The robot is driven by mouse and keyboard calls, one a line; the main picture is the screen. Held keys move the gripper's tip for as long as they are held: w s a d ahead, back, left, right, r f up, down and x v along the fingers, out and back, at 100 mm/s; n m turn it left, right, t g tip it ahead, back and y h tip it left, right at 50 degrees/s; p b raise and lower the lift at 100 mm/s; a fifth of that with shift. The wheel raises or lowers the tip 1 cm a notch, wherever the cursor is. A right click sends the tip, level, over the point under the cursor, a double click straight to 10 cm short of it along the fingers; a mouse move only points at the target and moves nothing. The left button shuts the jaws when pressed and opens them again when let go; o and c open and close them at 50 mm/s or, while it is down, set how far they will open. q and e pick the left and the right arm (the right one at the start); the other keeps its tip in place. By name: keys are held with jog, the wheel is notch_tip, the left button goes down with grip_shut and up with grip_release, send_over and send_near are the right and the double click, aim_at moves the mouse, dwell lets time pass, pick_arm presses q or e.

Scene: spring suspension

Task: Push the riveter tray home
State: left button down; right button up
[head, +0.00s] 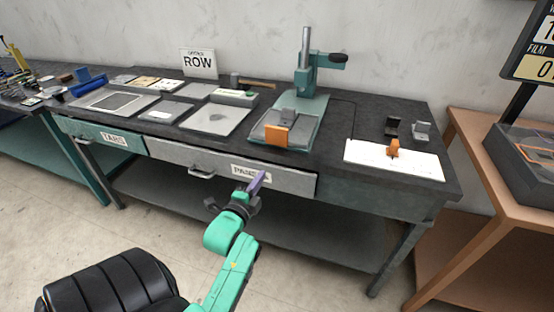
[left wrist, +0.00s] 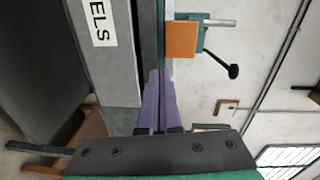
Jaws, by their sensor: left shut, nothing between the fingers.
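The teal riveter (head: 305,85) stands on the dark workbench, with a post and a black-knobbed lever. Its tray (head: 262,130) lies at its base towards the bench's front edge, with an orange block (head: 277,135) at its front. The orange block also shows in the left wrist view (left wrist: 181,40), beyond my fingertips. My left gripper (head: 257,182) is in front of the bench, below the tray, near the drawer labelled PANELS. Its purple fingers (left wrist: 160,95) are shut and empty, apart from the orange block. I cannot tell how far the tray sits out. My right gripper is not in view.
The PANELS drawer (head: 205,163) and the TABS drawer (head: 100,134) have handles at the bench front. Flat plates (head: 214,119) lie left of the riveter. A white board (head: 380,158) with an orange piece lies right. A black padded shape (head: 110,285) fills the lower left.

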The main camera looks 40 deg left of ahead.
pick_arm(q)
notch_tip(320, 180, up, 3)
jog(key=s, duration=0.1)
jog(key=p, duration=0.1)
send_near(275, 138)
jog(key=shift+m+t, duration=0.3)
jog(key=x, duration=0.3)
jog(key=p+x, duration=0.1)
jog(key=x, duration=0.2)
jog(key=shift+w+f, duration=0.25)
jog(key=shift+w, duration=0.2)
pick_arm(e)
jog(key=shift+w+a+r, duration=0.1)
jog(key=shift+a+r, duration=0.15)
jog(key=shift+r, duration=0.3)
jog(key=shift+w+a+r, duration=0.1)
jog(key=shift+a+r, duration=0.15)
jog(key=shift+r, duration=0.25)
